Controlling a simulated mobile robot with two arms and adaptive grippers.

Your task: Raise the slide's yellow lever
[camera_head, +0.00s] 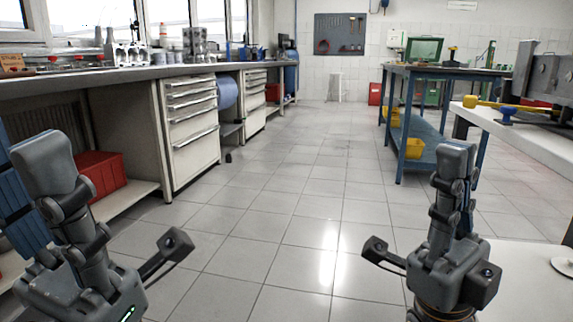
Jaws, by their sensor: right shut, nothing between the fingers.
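A yellow lever (530,108) lies roughly level along the front of a grey metal slide (550,78) on the white bench at the right edge. Its rounded yellow end points left, and a blue part (507,113) sits by it. The slide is cut off by the picture's edge. My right gripper (455,158) points up, shut and empty, in front of and to the left of the lever, apart from it. My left gripper (42,165) points up at the far left, far from the lever. Its fingers overlap, so its opening is unclear.
The white bench (535,138) stands at the right, with a pale surface (520,262) lower down. A blue-framed table (440,72) stands behind. A long workbench (150,72) with drawers and a red box (100,172) lines the left. The tiled floor between is clear.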

